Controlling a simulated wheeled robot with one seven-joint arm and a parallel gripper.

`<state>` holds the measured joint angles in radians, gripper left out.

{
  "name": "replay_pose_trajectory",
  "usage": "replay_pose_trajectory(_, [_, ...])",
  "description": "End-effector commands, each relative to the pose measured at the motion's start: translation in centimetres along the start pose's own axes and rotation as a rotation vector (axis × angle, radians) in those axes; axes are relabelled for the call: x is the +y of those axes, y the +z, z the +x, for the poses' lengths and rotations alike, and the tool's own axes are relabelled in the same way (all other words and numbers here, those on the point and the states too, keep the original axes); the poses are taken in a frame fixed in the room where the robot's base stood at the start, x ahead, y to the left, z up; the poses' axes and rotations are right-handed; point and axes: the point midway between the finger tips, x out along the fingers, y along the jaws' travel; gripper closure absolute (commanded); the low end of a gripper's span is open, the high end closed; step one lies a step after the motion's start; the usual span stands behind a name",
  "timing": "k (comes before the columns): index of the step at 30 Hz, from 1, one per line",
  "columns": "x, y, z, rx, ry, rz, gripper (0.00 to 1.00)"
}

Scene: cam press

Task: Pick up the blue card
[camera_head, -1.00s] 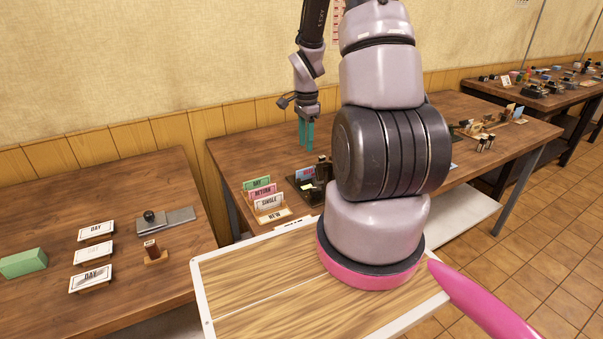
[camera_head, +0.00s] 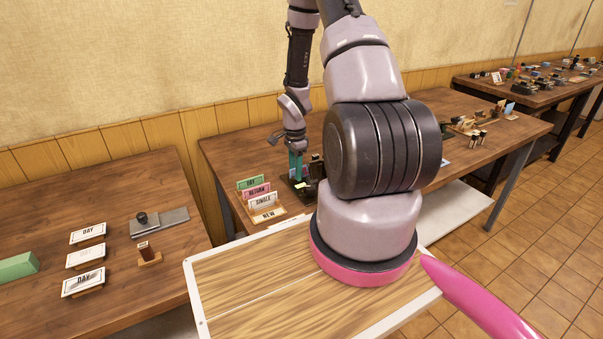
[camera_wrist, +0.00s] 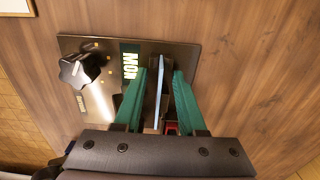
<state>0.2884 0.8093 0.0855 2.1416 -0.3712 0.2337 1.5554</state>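The blue card (camera_wrist: 157,100) shows edge-on in the wrist view as a thin, light blue upright strip on the dark device plate (camera_wrist: 185,50). In the head view it is largely hidden by my gripper (camera_head: 296,165) and cannot be made out clearly. My gripper (camera_wrist: 160,73) has its two green fingers down on either side of the card, one left and one right. A gap shows between the card and the right finger; the left finger is closer to it. The fingers are apart.
The device has a dark knob (camera_wrist: 80,70) and a "MON" display (camera_wrist: 130,65). In the head view a card rack (camera_head: 268,215) with green, pink and white cards stands to its left. Dark upright parts (camera_head: 317,167) stand close right of my gripper. Bare tabletop lies behind.

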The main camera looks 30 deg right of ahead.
Motion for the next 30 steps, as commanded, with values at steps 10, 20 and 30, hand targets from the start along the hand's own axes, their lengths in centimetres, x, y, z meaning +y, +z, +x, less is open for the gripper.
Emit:
replay_pose_trajectory(10, [0.0,0.0,0.1,0.000,0.000,0.000,1.00])
replay_pose_trajectory(20, [0.0,0.0,0.0,0.000,0.000,0.000,1.00])
replay_pose_trajectory(30, [-0.1,0.0,-2.9,0.001,-0.003,0.000,1.00])
